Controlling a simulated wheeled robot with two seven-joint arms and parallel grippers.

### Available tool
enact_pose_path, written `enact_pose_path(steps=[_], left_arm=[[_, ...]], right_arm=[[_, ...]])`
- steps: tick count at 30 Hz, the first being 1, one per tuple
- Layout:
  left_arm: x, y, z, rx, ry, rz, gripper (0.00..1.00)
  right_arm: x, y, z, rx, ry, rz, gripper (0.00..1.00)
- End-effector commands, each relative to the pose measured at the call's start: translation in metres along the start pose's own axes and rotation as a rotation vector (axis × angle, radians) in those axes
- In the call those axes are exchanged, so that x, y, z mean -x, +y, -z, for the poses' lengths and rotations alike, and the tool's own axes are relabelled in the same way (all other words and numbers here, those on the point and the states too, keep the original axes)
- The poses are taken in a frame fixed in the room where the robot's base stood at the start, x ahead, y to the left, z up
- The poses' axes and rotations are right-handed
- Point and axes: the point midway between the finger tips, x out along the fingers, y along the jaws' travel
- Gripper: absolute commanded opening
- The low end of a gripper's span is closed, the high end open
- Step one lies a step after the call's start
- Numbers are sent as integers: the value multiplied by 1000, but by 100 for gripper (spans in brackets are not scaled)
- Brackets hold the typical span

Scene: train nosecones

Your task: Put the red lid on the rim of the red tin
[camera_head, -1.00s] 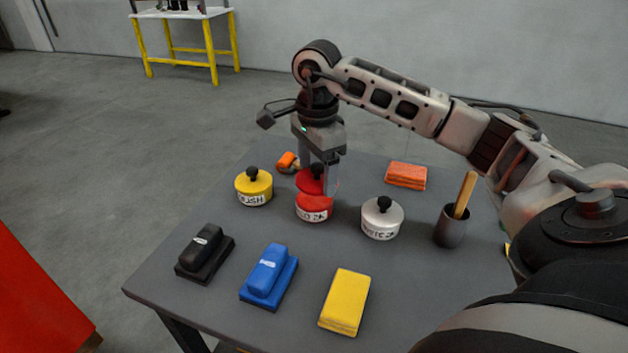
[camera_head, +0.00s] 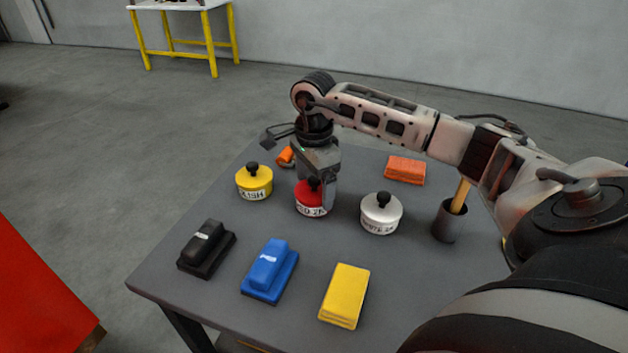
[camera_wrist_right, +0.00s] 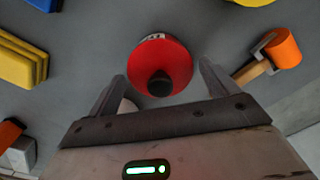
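The red lid (camera_head: 311,188), with a black knob, sits on the red tin (camera_head: 312,210), whose white label faces the front. It looks level in the head view. In the right wrist view the red lid (camera_wrist_right: 172,58) covers the tin's top, and only a bit of the label shows at its far edge. My right gripper (camera_head: 315,195) points down over the tin. In the wrist view its fingers (camera_wrist_right: 160,88) stand apart on either side of the black knob, with gaps to it, so it is open. My left gripper is not in view.
A yellow tin (camera_head: 254,185) stands left and a white tin (camera_head: 380,217) close right. A dark cup (camera_head: 449,224) holds a wooden handle. An orange-headed mallet (camera_head: 286,156) lies behind. Black (camera_head: 206,250) and blue (camera_head: 269,272) blocks and a yellow pad (camera_head: 344,297) lie in front.

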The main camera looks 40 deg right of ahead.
Motion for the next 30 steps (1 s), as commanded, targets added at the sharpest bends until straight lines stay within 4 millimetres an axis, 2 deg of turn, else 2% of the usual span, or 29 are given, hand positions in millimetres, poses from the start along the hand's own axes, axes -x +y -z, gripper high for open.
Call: enact_pose_path(steps=[8, 13, 17, 24, 30], left_arm=[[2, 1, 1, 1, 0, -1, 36], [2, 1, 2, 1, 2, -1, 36], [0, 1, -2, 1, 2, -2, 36], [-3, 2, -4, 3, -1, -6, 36], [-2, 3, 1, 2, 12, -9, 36]], right_arm=[[1, 0, 0, -1, 0, 1, 95], [11, -1, 0, -1, 0, 3, 95], [33, -1, 0, 0, -1, 7, 95], [86, -1, 0, -1, -1, 6, 95], [116, -1, 0, 0, -1, 3, 95]])
